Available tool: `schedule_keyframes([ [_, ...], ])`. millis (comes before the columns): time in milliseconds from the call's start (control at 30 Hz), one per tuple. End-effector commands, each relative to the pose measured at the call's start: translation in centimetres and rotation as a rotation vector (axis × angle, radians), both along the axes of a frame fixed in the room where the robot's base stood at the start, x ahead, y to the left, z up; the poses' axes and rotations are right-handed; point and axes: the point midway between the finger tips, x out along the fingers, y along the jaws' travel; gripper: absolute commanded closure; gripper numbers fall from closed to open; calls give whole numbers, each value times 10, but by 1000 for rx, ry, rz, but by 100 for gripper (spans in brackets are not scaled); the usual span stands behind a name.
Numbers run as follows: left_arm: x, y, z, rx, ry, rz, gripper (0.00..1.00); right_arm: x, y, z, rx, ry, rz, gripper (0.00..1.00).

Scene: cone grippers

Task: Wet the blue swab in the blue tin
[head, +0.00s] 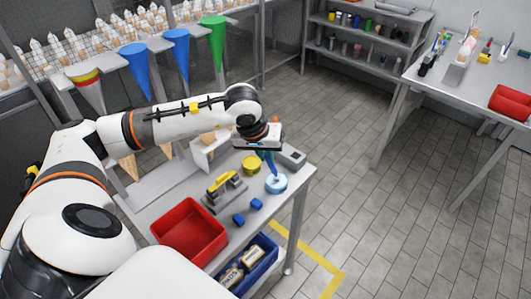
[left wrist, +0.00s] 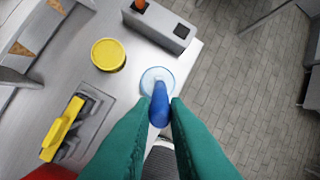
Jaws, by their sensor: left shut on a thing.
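My left gripper (head: 268,155) is shut on the blue swab (head: 273,169), its green fingers (left wrist: 158,112) on either side of the swab in the left wrist view. The swab points down, slightly tilted, its upper part hidden by the gripper and wrist. The blue tin (head: 276,187), light blue and round, stands near the table's right edge. The swab's lower end overlaps the tin's opening, also in the left wrist view, where the tin's rim (left wrist: 147,75) shows around it. I cannot tell whether the end touches the inside. My right gripper is not in view.
A yellow tin (head: 251,165) stands left of the blue tin. A grey switch box (head: 291,158) stands behind it. A yellow-handled piece (head: 221,181) sits on a grey base. Two small blue blocks (head: 239,219), a red bin (head: 165,228) and a blue bin (head: 271,256) are nearer.

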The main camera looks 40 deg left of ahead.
Motion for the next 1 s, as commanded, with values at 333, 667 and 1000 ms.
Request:
schedule_keyframes([
  [333, -1, 0, -2, 0, 7, 0, 100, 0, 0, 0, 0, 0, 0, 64],
  [667, 0, 0, 21, 0, 2, 0, 100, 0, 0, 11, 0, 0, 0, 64],
  [1000, 0, 0, 49, 0, 0, 0, 100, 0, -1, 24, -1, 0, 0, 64],
])
